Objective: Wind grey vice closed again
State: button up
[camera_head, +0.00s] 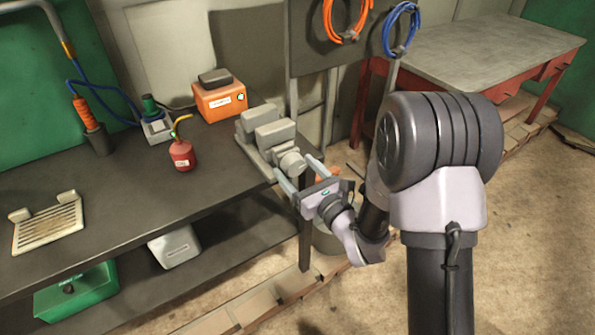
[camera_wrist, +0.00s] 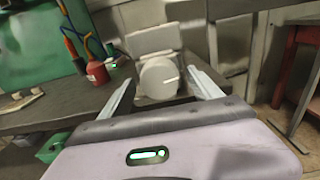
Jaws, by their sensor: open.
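The grey vice (camera_head: 268,133) stands at the right end of the dark workbench. Its round front knob (camera_head: 292,163) faces my gripper. A gap shows between the vice's two upper blocks. My gripper (camera_head: 298,172) is open, with its two fingers pointing at the knob. In the wrist view the vice (camera_wrist: 153,42) is straight ahead, and its knob (camera_wrist: 159,77) lies between and beyond the fingertips of my gripper (camera_wrist: 163,88). The fingers look apart from the knob; the exact distance is hard to tell. Nothing is held.
The workbench (camera_head: 130,205) also bears a red oil can (camera_head: 182,154), an orange box (camera_head: 219,101), a soldering station (camera_head: 156,126) and a slatted metal tray (camera_head: 48,225). A red-legged table (camera_head: 470,55) stands at the back right. The floor on the right is open.

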jog(key=c, duration=1.4)
jog(key=shift+o, duration=0.2)
